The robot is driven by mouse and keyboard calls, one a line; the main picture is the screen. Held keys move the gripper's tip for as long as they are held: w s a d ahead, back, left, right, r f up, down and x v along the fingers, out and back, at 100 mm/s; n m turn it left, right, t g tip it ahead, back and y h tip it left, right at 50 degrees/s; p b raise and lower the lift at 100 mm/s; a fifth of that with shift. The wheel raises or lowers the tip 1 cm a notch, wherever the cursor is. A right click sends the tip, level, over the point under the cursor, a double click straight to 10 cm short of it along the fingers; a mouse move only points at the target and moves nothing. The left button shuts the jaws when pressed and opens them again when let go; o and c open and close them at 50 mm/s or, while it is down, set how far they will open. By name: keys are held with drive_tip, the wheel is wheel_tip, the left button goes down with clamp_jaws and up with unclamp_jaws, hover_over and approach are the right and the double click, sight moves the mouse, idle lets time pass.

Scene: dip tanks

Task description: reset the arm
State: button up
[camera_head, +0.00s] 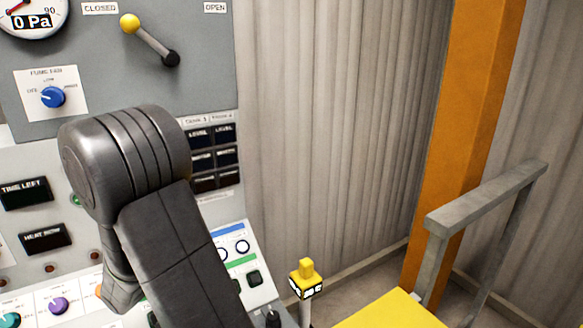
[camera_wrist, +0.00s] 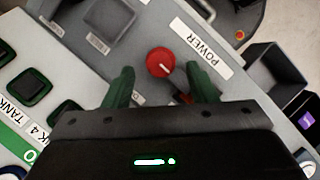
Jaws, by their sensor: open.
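My gripper (camera_wrist: 160,88) shows in the wrist view with its two green fingers apart. A red round knob (camera_wrist: 161,62) with a white pointer line sits on a light grey panel, seen just beyond and between the fingertips. A white label reading POWER (camera_wrist: 196,48) is to the right of the knob. A small red part (camera_wrist: 183,98) shows partly between the fingers, mostly hidden. In the head view my dark arm crosses in front of the control panel (camera_head: 215,70), and the gripper itself is not visible there.
A lever with a yellow ball (camera_head: 130,23) points toward CLOSED. A blue fume fan knob (camera_head: 53,97) is below it. A yellow-topped post (camera_head: 306,278), a grey rail (camera_head: 490,197) and an orange column (camera_head: 465,110) stand on the right. Square buttons (camera_wrist: 31,87) lie left in the wrist view.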

drive_tip(key=shift+x, duration=1.4)
drive_tip(key=v, duration=1.4)
drive_tip(key=x, duration=1.4)
drive_tip(key=m, duration=0.2)
drive_tip(key=m+g+p, duration=0.1)
drive_tip(key=m, duration=0.1)
drive_tip(key=shift+w+d+r+g+y, duration=0.1)
drive_tip(key=shift+w+g+y, duration=0.05)
drive_tip(key=shift+g+y, duration=0.15)
drive_tip(key=m+g+y+p, duration=0.1)
drive_tip(key=m, duration=0.3)
drive_tip(key=shift+w, duration=0.1)
drive_tip(key=m+y, duration=0.1)
drive_tip(key=m, duration=0.1)
drive_tip(key=m+p, duration=0.1)
drive_tip(key=m, duration=0.1)
drive_tip(key=shift+d+m+g+y, duration=0.2)
drive_tip(key=shift+m+g+y, duration=0.2)
drive_tip(key=m+y+p, duration=0.1)
drive_tip(key=m+y, duration=0.1)
drive_tip(key=m, duration=0.3)
drive_tip(key=shift+d+p, duration=0.1)
drive_tip(key=shift+p, duration=0.2)
